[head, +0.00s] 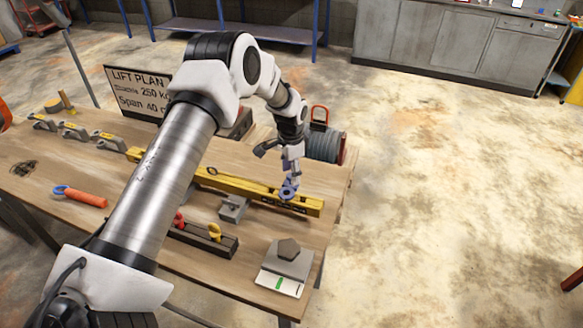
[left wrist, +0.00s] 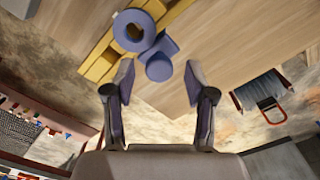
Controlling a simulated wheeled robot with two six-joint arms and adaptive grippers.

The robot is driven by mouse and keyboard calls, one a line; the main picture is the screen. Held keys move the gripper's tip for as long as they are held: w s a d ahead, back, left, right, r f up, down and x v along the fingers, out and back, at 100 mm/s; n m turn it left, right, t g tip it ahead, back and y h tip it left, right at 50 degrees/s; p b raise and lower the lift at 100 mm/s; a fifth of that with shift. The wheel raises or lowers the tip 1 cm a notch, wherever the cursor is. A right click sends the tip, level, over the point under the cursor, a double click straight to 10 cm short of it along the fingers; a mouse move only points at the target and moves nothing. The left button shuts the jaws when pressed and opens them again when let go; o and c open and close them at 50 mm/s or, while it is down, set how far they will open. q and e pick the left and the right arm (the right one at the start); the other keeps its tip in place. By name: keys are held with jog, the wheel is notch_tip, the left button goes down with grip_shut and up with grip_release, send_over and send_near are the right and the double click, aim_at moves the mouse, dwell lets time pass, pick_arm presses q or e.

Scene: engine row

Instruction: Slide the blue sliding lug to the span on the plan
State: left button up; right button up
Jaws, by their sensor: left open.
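The blue sliding lug (head: 289,189) sits on the yellow beam (head: 240,187) near its right end. In the left wrist view the lug (left wrist: 134,31) shows a ring and a rounded knob beside it. My left gripper (head: 291,177) is just above the lug. Its two fingers stand apart in the left wrist view (left wrist: 159,72), with the knob ahead of the gap; I cannot tell whether they touch it. The plan board (head: 125,90) reads "LIFT PLAN", 250 kg and "Span 40", its right part hidden by my arm. My right gripper is not in view.
On the wooden table (head: 145,235) are an orange-handled tool (head: 82,197), a grey block (head: 233,208), a dark rack (head: 205,238) with red and yellow pieces, and a scale (head: 284,267) with a dark weight. Grey brackets (head: 75,132) stand at the back left. A dark drum (head: 325,144) is behind.

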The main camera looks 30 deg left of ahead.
pick_arm(q)
jog(key=shift+w+f, duration=0.25)
jog(key=shift+f, duration=0.2)
jog(key=shift+s+r, duration=0.1)
jog(key=shift+s+d+r, duration=0.1)
jog(key=shift+s+r, duration=0.05)
jog(key=shift+s, duration=0.05)
jog(key=c, duration=0.4)
grip_shut()
jog(key=shift+s+a+b, duration=0.15)
jog(key=shift+s+a, duration=0.1)
jog(key=shift+a, duration=0.6)
jog(key=shift+s+a+b, duration=0.2)
jog(key=shift+a, duration=0.6)
jog(key=shift+s+a+b, duration=0.15)
jog(key=shift+s+a, duration=0.1)
jog(key=shift+a, duration=0.6)
jog(key=shift+o, duration=2)
grip_release()
jog(key=shift+d, duration=0.1)
notch_tip(320, 180, up, 12)
jog(key=shift+w+f, duration=0.2)
